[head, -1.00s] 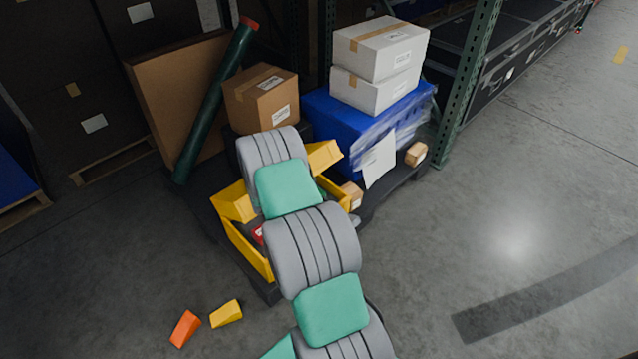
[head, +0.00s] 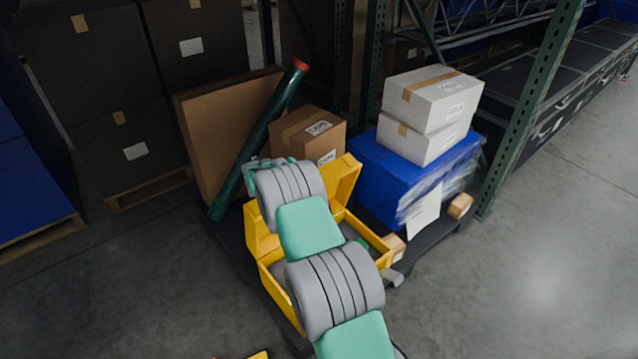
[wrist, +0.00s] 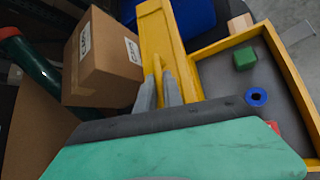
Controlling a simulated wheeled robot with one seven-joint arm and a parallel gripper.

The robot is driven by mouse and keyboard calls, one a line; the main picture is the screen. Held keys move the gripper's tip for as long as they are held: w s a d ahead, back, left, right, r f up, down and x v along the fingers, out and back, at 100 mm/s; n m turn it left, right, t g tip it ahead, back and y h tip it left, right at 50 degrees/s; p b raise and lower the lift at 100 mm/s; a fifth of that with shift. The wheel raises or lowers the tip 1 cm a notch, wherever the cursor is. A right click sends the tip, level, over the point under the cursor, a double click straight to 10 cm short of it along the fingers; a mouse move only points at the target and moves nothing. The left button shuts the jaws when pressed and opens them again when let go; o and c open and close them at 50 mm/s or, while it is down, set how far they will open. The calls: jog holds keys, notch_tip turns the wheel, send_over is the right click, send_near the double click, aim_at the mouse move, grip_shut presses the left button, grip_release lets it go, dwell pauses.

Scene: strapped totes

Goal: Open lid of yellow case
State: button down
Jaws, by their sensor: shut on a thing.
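The yellow case (head: 277,288) sits on a dark pallet or platform, its lid (head: 346,181) raised at the back. My arm crosses in front of the case and hides its middle. In the wrist view the lid (wrist: 176,45) stands up beside the open case (wrist: 283,75). My gripper (wrist: 160,88) is shut on a yellow part of the lid, with one grey finger on each side. Inside the case, a green block (wrist: 244,59), a blue ring (wrist: 256,96) and part of a red thing (wrist: 273,126) lie on a grey floor. My gripper is hidden in the head view.
A brown carton (head: 305,135) and a dark green tube (head: 258,140) stand close behind the lid. A blue tote (head: 390,170) bearing white boxes (head: 432,95) is at the right. A green rack post (head: 530,110) stands beyond it. Open floor (head: 540,270) is at the right.

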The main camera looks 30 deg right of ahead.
jog(key=shift+w+a+f, duration=0.15)
jog(key=shift+a+f, duration=0.05)
jog(key=c, duration=1.7)
grip_release()
jog(key=shift+c, duration=0.2)
jog(key=shift+o, duration=1.2)
jog(key=shift+d, duration=0.2)
jog(key=shift+r, duration=0.1)
jog(key=p+v, duration=0.1)
jog(key=v, duration=0.7)
jog(key=shift+d, duration=0.1)
